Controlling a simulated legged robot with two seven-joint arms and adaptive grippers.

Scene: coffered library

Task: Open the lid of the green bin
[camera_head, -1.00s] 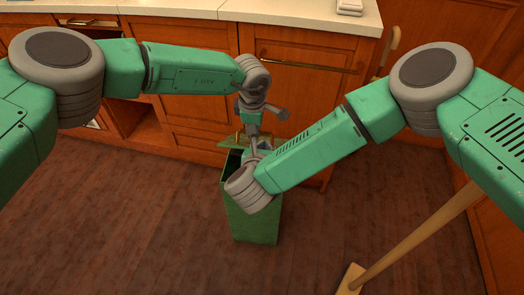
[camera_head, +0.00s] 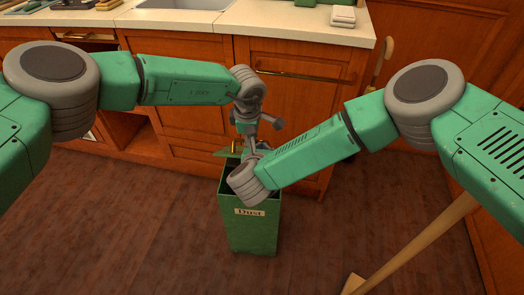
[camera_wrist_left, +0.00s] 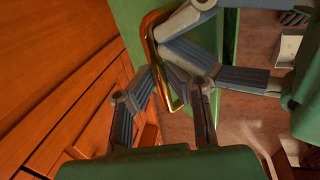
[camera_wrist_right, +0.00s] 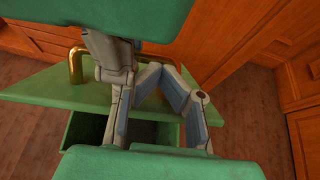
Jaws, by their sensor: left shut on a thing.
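The green bin (camera_head: 252,232), with a "Dust" label on its front, stands on the floor. Its green lid (camera_wrist_right: 235,88) is raised at the back, and the dark opening (camera_wrist_right: 152,132) shows below it. The brass handle (camera_wrist_left: 150,28) shows on the lid in both wrist views. My left gripper (camera_wrist_left: 160,78) is shut on the handle. My right gripper (camera_wrist_right: 162,68) has its fingertips together, empty, over the lid and beside the left gripper. In the head view, my left gripper (camera_head: 252,133) and right gripper (camera_head: 258,152) crowd together above the bin, partly hiding the lid.
Wooden cabinets (camera_head: 290,100) with a pale countertop (camera_head: 270,22) stand right behind the bin. A wooden-handled broom (camera_head: 420,240) leans at the right. The floor to the left of the bin is clear.

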